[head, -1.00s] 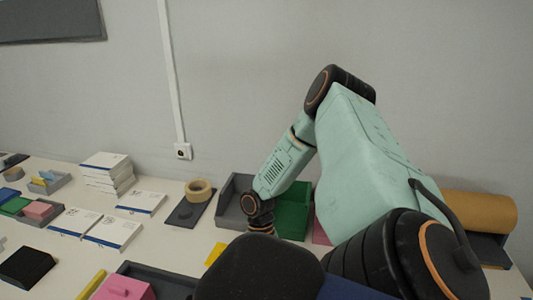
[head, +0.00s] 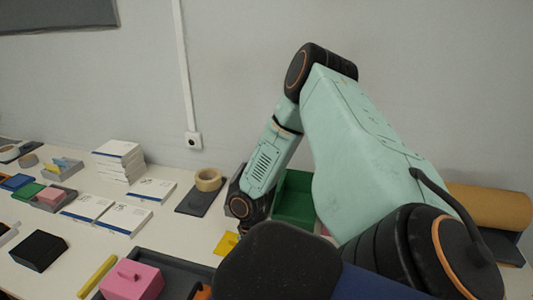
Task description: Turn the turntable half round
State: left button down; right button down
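No turntable can be made out in the head view. My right arm comes in from the right, and its wrist hangs low over the back of the table, left of a green bin (head: 295,200). My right gripper is mostly hidden behind a black rounded part of my own body, so its fingers do not show clearly. A yellow piece (head: 227,243) lies on the table just left of the wrist's lower end. My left gripper is not in view.
A dark grey tray (head: 185,268) and pink box (head: 133,282) are at the front, with a yellow bar (head: 97,277) and black box (head: 38,250) to the left. Behind are a tape roll (head: 208,179), white boxes (head: 118,160) and a brown roll (head: 490,205). The table's middle left is partly clear.

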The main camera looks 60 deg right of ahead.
jog(key=shift+s+a+f, duration=0.1)
jog(key=shift+s, duration=0.1)
dwell(0.4)
jog(key=c, duration=1.4)
grip_release()
jog(key=o, duration=0.4)
jog(key=shift+w+d, duration=0.1)
jog(key=shift+d, duration=0.1)
jog(key=shift+c, duration=0.2)
jog(key=shift+w+a, duration=0.1)
jog(key=shift+a, duration=0.05)
jog(key=shift+w+r, duration=0.1)
jog(key=shift+r, duration=0.3)
jog(key=v, duration=1.1)
jog(key=shift+d, duration=0.2)
jog(key=shift+a, duration=0.15)
